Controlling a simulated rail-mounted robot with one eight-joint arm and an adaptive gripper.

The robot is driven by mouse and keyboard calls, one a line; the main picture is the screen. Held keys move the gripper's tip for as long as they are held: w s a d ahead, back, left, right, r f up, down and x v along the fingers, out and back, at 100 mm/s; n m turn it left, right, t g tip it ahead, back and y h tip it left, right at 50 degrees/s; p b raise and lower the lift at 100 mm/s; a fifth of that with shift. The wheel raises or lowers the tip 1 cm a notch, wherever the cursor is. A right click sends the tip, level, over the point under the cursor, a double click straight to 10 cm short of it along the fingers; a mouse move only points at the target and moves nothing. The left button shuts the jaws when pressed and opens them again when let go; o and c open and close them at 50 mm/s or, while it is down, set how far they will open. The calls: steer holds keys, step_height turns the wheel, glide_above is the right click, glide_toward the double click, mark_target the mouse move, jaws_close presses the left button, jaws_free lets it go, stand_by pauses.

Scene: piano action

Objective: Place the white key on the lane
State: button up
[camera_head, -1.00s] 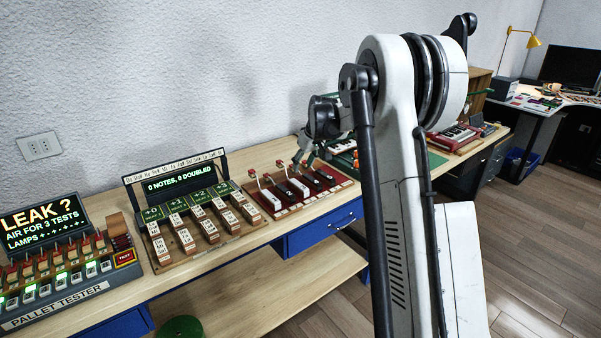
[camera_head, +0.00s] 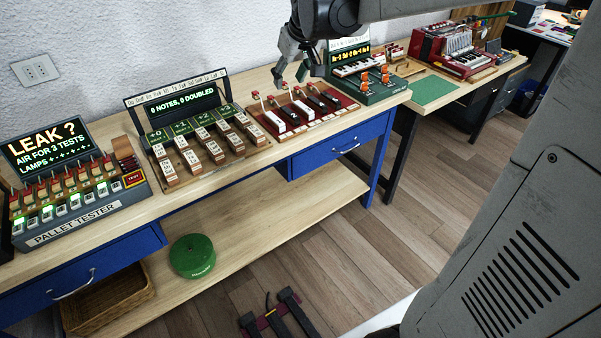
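White keys (camera_head: 274,121) and black keys lie in a row on a dark red board (camera_head: 344,112) on the bench; another white key (camera_head: 303,109) sits further right among the black ones. Small red-topped uprights stand behind the keys. My gripper (camera_head: 290,82) hangs above the back of this board, fingers pointing down and spread apart. Nothing shows between the fingers. I cannot tell which strip is the lane; the slots are too small to make out.
Left of the board is a rack (camera_head: 187,148) of labelled blocks under a "0 NOTES, 0 DOUBLED" display (camera_head: 181,107). A pallet tester (camera_head: 80,218) stands at far left. A green keyboard unit (camera_head: 392,90) is to the right, beyond it a red accordion (camera_head: 462,50).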

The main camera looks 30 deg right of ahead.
steer(key=s+a+f, duration=0.1)
steer(key=s+a, duration=0.2)
steer(key=s, duration=0.6)
steer(key=s+a+f+t, duration=0.1)
steer(key=s+a+f, duration=0.1)
steer(key=s, duration=0.7)
steer(key=s+a+f+m, duration=0.1)
steer(key=s+a+f, duration=0.1)
steer(key=s+a, duration=0.3)
steer(key=s, duration=0.3)
steer(key=shift+s+f+t, duration=0.25)
steer(key=shift+s+t, duration=0.15)
steer(key=shift+a, duration=0.1)
